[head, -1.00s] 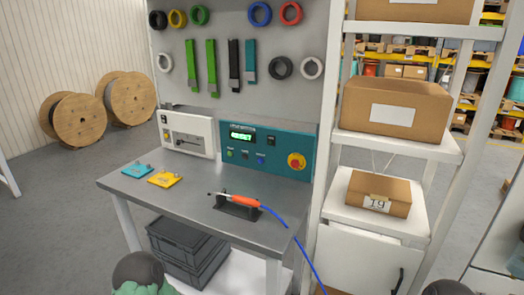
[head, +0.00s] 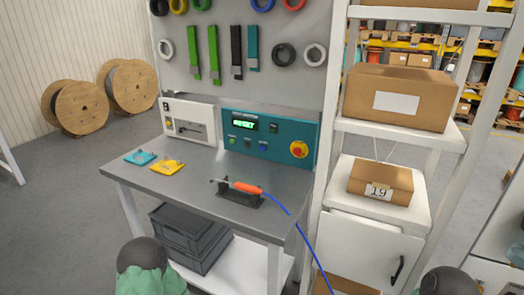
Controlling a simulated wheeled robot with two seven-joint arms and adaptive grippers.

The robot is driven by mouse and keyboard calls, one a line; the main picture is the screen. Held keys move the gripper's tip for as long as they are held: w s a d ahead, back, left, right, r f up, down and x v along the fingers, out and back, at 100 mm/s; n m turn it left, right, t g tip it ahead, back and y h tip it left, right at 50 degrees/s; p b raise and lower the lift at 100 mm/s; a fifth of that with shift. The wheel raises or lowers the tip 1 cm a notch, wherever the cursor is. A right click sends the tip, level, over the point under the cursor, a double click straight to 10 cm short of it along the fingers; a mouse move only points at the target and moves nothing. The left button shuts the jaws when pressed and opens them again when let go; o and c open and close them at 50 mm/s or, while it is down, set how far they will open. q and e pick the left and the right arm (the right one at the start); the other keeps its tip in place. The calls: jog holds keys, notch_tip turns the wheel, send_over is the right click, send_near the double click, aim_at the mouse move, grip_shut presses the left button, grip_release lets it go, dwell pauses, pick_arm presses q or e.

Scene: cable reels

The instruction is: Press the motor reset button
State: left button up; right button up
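A teal control box (head: 270,137) stands at the back of the grey workbench (head: 215,182). It has a lit green display (head: 243,124) and a black switch (head: 273,128). Below the display are a green button (head: 232,140), a dark button (head: 248,143) and a blue button (head: 263,147). A red knob on a yellow disc (head: 298,149) is at the right. The labels are too small to read, so I cannot tell which is the motor reset button. Neither gripper shows; only dark rounded parts of mine show at the bottom edge.
An orange-handled tool (head: 247,188) with a blue cable lies on a black stand at the bench front. A white unit (head: 190,123) stands left of the control box. Teal (head: 140,157) and yellow (head: 166,167) plates lie at left. A shelf with cartons (head: 397,97) is at right.

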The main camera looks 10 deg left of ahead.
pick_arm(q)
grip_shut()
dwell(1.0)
